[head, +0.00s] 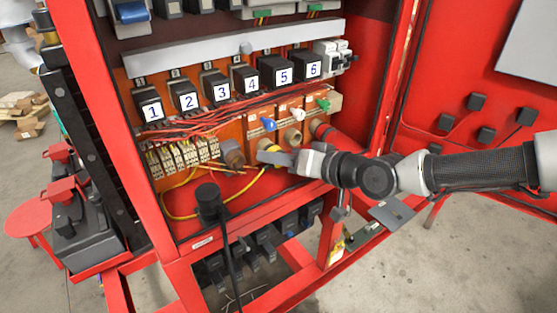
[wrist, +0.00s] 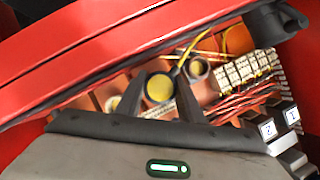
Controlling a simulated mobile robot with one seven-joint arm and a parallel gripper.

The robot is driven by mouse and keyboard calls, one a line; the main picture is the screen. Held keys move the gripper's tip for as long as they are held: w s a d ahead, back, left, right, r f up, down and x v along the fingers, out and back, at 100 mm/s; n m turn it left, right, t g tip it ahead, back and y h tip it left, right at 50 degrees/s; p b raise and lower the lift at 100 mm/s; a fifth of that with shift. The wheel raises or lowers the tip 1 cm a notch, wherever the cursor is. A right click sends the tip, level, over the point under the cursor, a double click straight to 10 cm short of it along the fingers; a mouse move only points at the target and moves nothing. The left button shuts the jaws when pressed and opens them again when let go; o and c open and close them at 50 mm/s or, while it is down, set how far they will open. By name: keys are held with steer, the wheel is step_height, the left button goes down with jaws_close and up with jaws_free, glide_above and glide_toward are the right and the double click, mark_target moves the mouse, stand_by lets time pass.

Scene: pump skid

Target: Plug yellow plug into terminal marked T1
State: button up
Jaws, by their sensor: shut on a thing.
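The yellow plug (head: 267,146) is at the tips of my gripper (head: 277,157) in the head view, close to the lower row of the orange panel. In the wrist view a round yellow face with a dark rim (wrist: 159,87) sits between the two fingers of my gripper (wrist: 157,98), which are shut on the plug. Whether the plug touches a socket cannot be told. A yellow wire (head: 180,216) loops below it in the cabinet. A round grey-brown socket (head: 232,153) is just left of the plug. No T1 mark is readable in either view.
Terminal strips (head: 180,156) and red wires are left. A black plug with a cable (head: 210,202) hangs at the front sill. The red cabinet frame encloses everything.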

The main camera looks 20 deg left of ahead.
steer(key=shift+w+a, duration=0.35)
steer(key=shift+a, duration=0.05)
steer(key=o, duration=1.1)
steer(key=shift+d, duration=0.1)
steer(key=p+v, duration=0.3)
steer(key=v, duration=1.4)
steer(key=shift+r+p, duration=0.15)
steer(key=shift+p, duration=0.2)
